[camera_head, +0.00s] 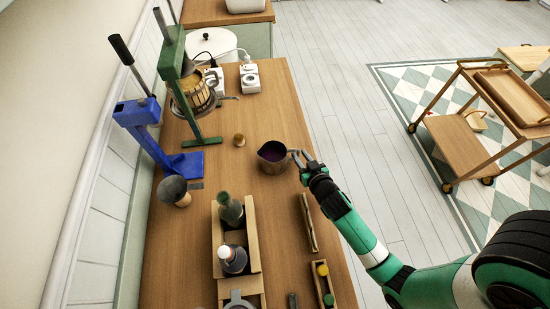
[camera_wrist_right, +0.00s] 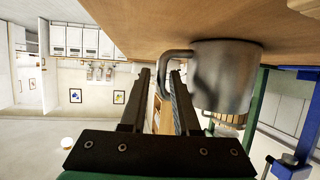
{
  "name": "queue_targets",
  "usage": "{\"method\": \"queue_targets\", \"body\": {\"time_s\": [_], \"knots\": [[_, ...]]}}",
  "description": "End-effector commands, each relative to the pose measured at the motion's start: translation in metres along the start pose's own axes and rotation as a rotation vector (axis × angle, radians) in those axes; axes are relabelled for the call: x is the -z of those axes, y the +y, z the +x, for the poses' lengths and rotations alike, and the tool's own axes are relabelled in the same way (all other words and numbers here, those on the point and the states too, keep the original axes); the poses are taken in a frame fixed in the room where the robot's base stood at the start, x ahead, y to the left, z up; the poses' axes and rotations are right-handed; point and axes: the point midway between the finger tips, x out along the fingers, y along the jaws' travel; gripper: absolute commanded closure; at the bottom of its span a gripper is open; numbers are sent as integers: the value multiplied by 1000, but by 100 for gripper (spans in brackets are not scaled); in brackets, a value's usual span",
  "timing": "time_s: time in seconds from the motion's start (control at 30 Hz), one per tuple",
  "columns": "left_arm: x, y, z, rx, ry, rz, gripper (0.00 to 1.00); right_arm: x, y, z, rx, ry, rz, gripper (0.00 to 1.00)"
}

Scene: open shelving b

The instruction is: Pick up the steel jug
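The steel jug (camera_head: 271,160) stands on the wooden counter in the head view, with dark purple contents and its handle side toward my right gripper. My right gripper (camera_head: 298,159) is just to the right of the jug, at its handle. In the right wrist view, which is upside down, the jug (camera_wrist_right: 224,75) shows as a grey metal cylinder with a curved handle (camera_wrist_right: 165,62). The two fingers of my right gripper (camera_wrist_right: 161,76) are apart, with the handle at or between their tips; I cannot tell whether they touch it. My left gripper is not in view.
A small wooden piece (camera_head: 239,140) stands left of the jug. A green press (camera_head: 174,62) and a blue press (camera_head: 140,113) stand along the wall. A wooden bottle carrier (camera_head: 252,235) is in front. The counter's right edge is close to the jug.

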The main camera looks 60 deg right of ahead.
Motion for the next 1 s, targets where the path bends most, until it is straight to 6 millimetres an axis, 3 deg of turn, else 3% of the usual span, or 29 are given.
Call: {"method": "queue_targets", "body": {"time_s": [0.3,0.53,0.7,1.0], "knots": [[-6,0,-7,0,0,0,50,2,-1,47,-1,0,1,70],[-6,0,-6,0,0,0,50,3,-2,49,0,0,0,70],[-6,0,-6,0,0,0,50,3,-2,49,0,0,0,99],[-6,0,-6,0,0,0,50,3,-2,49,0,0,0,100]]}}
